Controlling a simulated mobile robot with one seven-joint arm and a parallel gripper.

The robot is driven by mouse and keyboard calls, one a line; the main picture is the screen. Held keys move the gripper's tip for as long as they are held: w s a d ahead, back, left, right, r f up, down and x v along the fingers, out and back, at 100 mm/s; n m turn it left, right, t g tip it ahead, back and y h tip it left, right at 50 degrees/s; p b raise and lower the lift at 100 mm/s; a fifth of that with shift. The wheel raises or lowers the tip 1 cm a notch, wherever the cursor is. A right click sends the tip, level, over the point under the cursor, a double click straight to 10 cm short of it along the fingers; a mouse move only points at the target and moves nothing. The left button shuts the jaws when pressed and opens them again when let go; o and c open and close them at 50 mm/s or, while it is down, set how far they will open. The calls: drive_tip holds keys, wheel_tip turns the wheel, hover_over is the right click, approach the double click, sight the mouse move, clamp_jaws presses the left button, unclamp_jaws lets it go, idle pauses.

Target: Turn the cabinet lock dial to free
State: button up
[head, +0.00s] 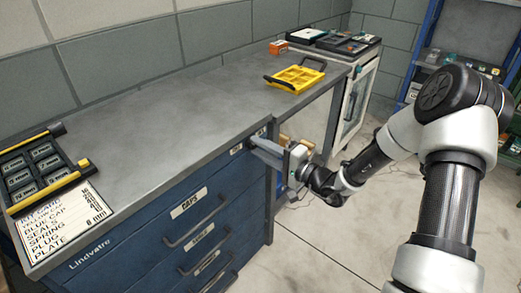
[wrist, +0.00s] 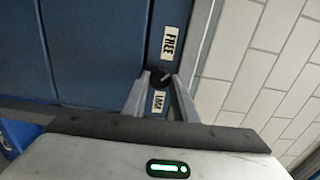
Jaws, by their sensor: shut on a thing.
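The lock dial (wrist: 161,77) is a small dark knob on the blue cabinet front (wrist: 100,50). It sits between a white FREE label (wrist: 173,42) and a white LOCK label (wrist: 158,102) in the wrist view. My gripper (wrist: 162,80) is shut on the dial, one finger on each side of it. Which label the dial points to is too small and dark to tell. In the head view my gripper (head: 259,146) reaches the upper right end of the cabinet front, and its fingers hide the dial.
The cabinet's drawers, with handles such as the CAPS drawer handle (head: 196,229), lie left of my gripper. The grey worktop (head: 190,110) above holds a yellow tray (head: 298,77) and a dark case (head: 40,168). The floor (head: 310,240) at right is clear.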

drive_tip(key=o, duration=1)
drive_tip(key=shift+o, duration=0.2)
drive_tip(key=shift+d, duration=0.1)
drive_tip(key=p+v, duration=0.2)
drive_tip(key=v, duration=1.5)
drive_tip(key=shift+s, duration=0.15)
